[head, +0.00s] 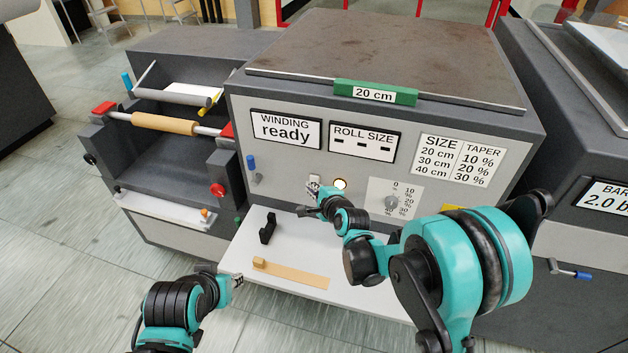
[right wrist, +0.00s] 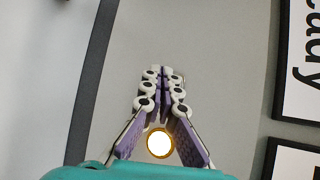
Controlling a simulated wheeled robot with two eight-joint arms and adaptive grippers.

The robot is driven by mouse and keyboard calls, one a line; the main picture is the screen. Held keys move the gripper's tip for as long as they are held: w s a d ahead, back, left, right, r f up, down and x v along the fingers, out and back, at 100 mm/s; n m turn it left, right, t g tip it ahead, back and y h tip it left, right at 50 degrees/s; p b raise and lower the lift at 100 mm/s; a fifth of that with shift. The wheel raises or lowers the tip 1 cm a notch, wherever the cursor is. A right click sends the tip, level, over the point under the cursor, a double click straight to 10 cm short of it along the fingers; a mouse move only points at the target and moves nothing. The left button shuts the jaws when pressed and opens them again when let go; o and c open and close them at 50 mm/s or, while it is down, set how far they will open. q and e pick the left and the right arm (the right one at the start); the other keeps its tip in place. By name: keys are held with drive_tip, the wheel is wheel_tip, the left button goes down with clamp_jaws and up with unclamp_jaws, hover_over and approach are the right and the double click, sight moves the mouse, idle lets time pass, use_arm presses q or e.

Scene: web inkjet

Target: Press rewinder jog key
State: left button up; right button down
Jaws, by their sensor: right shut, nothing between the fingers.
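The winding machine's grey front panel (head: 285,170) faces me. On it a round light (head: 340,184) glows white inside a brass-coloured ring. My right gripper (head: 314,184) is in front of the panel, just left of this light, its fingers shut and empty. In the right wrist view the fingertips (right wrist: 163,73) point at the plain panel, and the lit round light (right wrist: 159,144) shows between the finger bases. No jog key label can be read; the fingers may hide a key. Contact cannot be told. My left gripper (head: 237,281) is low, left of the shelf; its jaws are too small to read.
A white shelf (head: 232,262) below the panel carries a black bracket (head: 267,230) and a tan strip (head: 292,273). A dial (head: 391,203) is right of the light, a blue lever (head: 252,167) left. The sign (head: 286,129) reads "WINDING ready". A red knob (head: 217,190) is on the roll unit.

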drive_tip(key=shift+w, duration=0.15)
drive_tip(key=shift+w+d, duration=0.15)
drive_tip(key=shift+w, duration=0.15)
drive_tip(key=shift+w+d, duration=0.1)
drive_tip(key=shift+w, duration=0.3)
idle(0.7)
drive_tip(key=shift+s, duration=0.1)
drive_tip(key=shift+s+a+b, duration=0.25)
drive_tip(key=shift+s+b, duration=0.05)
drive_tip(key=shift+s, duration=0.4)
drive_tip(key=shift+s, duration=0.1)
drive_tip(key=s, duration=0.1)
drive_tip(key=s+a, duration=0.1)
drive_tip(key=s, duration=0.2)
drive_tip(key=shift+s+a, duration=0.25)
drive_tip(key=shift+s, duration=0.05)
idle(0.8)
